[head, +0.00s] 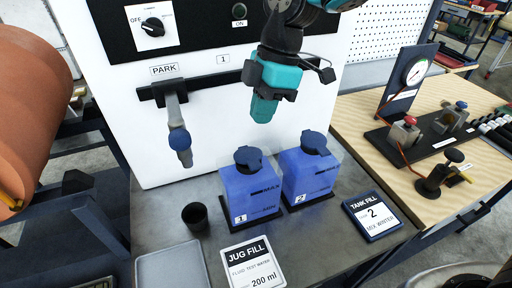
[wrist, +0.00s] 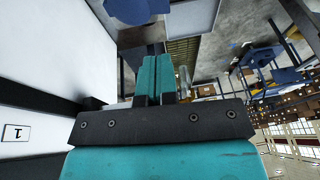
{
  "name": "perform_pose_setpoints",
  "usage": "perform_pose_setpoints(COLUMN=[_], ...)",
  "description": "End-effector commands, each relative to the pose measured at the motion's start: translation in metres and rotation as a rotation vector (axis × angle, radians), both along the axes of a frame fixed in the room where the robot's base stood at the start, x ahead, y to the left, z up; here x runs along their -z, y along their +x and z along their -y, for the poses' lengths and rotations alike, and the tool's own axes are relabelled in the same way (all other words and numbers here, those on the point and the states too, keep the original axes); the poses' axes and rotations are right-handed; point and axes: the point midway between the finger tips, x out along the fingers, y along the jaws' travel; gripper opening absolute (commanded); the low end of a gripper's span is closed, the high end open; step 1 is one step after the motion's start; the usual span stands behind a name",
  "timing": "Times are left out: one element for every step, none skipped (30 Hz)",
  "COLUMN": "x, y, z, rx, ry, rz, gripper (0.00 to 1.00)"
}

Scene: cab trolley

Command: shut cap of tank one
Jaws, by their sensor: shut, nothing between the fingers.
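Tank one (head: 247,196) is a blue box with a white "1" label, standing on the grey bench. Its blue cap (head: 249,156) is on top; dark shows around it, and I cannot tell how far it is open. Tank two (head: 309,178), labelled "2", stands to its right with a blue cap (head: 315,142) on top. My gripper (head: 262,116) points down above and behind tank one's cap, apart from it. In the wrist view its teal fingers (wrist: 153,78) are shut together with nothing between them.
A dark cup (head: 195,216), a grey tray (head: 172,268), a "JUG FILL" card (head: 252,262) and a "TANK FILL" card (head: 371,215) lie around the tanks. A wooden table (head: 365,130) adjoins at right.

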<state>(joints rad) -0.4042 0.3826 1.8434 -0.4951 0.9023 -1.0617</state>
Motion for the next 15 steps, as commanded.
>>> perform_pose_setpoints(x=[0.009,0.016,0.024,0.03,0.036,0.044,0.049,0.054,0.06,0.065,0.069,0.074,0.077,0.08,0.083], y=[-0.003,-0.005,-0.006,-0.007,-0.008,-0.009,-0.01,-0.011,-0.013,-0.014,-0.015,-0.016,-0.016,-0.017,-0.017], z=[-0.003,-0.005,-0.007,-0.009,-0.011,-0.013,-0.014,-0.015,-0.014,-0.014,-0.013,-0.013,-0.013,-0.013,-0.013], rx=[-0.003,-0.003,-0.002,-0.003,-0.003,-0.003,-0.004,-0.003,-0.002,-0.002,-0.003,-0.005,-0.004,-0.004,-0.003], ry=[-0.004,-0.003,-0.004,-0.004,-0.004,-0.004,-0.003,-0.003,-0.003,-0.003,-0.003,-0.003,-0.002,-0.002,-0.002], rz=[-0.006,-0.007,-0.006,-0.006,-0.006,-0.006,-0.005,-0.005,-0.005,-0.005,-0.004,-0.004,-0.002,-0.002,-0.002], gripper=[0.0,0.0,0.0,0.0,0.0,0.0,0.0,0.0,0.0,0.0,0.0,0.0,0.0,0.0,0.0])
